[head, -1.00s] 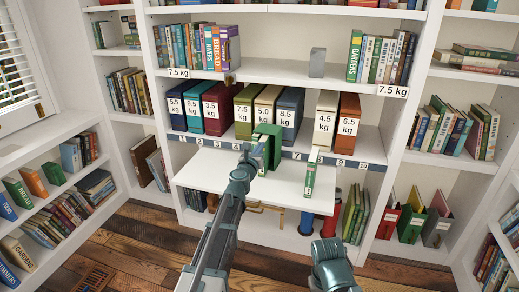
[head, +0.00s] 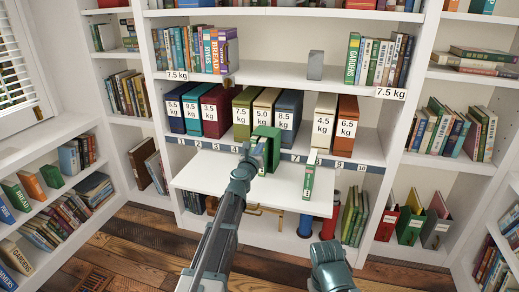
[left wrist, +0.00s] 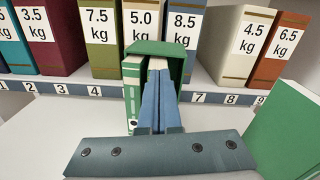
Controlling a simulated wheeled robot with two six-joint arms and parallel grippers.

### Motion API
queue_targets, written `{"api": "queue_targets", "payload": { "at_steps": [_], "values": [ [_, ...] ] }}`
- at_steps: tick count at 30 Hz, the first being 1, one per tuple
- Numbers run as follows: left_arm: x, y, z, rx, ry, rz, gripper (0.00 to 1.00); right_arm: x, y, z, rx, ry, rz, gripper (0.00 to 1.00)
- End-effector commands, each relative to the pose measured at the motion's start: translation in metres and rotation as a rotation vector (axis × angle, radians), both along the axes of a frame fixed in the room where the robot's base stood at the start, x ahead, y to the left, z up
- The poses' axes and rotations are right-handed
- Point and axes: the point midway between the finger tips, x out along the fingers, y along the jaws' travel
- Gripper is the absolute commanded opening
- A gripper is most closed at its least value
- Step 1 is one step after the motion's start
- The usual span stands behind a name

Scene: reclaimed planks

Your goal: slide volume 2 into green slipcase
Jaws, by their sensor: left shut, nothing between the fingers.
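The green slipcase (head: 268,134) stands on the white pull-out board (head: 225,188), its open side toward me in the left wrist view (left wrist: 160,47). A green book spine (left wrist: 132,95) stands upright inside its left part. My left gripper (left wrist: 158,112) is shut and empty, its blue fingers reaching to the slipcase's open side, right beside that spine. Whether they touch the book is unclear. Another green book (head: 309,182) stands upright, apart, on the board to the right; it also shows in the left wrist view (left wrist: 288,135). I cannot read which is volume 2. My right gripper's fingers are not visible.
Behind the board stand thick weight-labelled volumes, including an olive one (head: 243,112), a blue one (head: 288,110) and an orange one (head: 346,125). A numbered strip (head: 215,147) runs along the shelf edge. The board is clear left of the slipcase and between it and the right book.

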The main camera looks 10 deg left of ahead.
Motion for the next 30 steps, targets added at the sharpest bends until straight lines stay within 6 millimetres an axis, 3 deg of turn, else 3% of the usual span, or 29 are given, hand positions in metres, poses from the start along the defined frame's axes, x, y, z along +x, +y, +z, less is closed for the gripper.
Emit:
{"api": "queue_targets", "payload": {
  "at_steps": [23, 30],
  "values": [
    [0.016, -0.001, 0.0, 0.0, 0.0, 0.0, 0.0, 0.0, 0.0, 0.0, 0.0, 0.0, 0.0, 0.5],
    [0.008, 0.0, 0.0, 0.0, 0.0, 0.0, 0.0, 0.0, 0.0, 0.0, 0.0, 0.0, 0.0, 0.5]
  ]
}}
